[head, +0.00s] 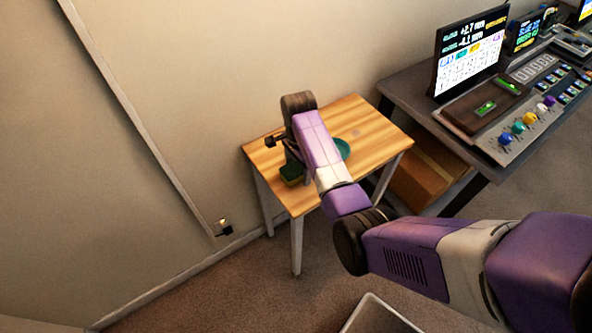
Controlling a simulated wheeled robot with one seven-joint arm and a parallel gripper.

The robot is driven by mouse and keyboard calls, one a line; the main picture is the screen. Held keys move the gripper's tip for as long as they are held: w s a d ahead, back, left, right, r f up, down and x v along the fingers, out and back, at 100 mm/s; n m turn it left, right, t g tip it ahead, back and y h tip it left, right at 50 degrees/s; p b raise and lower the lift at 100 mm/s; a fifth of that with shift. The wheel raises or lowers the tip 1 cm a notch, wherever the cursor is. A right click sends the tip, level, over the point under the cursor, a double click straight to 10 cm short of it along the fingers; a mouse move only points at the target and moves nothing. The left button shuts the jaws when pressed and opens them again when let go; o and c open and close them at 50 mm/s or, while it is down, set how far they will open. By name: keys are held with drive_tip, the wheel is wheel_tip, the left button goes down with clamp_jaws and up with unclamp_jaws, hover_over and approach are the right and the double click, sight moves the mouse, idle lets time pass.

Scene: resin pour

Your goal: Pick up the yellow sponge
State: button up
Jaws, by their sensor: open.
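A small block with a dark green top and a yellowish lower edge, which looks like the yellow sponge (291,175), lies on the wooden table (368,125) near its left front edge. My gripper (290,160) points down just above or beside the sponge. It is open, and its fingers are mostly hidden behind my purple forearm. I cannot tell whether the fingers touch the sponge. A teal round dish (343,149) sits on the table, partly covered by my arm.
A desk with a control panel (520,105) and a monitor (471,50) stands to the right. A cardboard box (428,172) is under it. The wall is close behind the table. A pale bin (372,300) stands on the floor at the bottom.

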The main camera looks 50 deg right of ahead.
drive_tip(key=c, duration=1.5)
drive_tip(key=shift+r, duration=0.1)
wheel_tip(320, 180, up, 10)
drive_tip(key=shift+r, duration=0.25)
wheel_tip(320, 180, up, 7)
drive_tip(key=p, duration=0.6)
hover_over(298, 166)
wheel_tip(298, 166, up, 2)
drive_tip(key=shift+r+b, duration=0.1)
drive_tip(key=shift+b, duration=0.3)
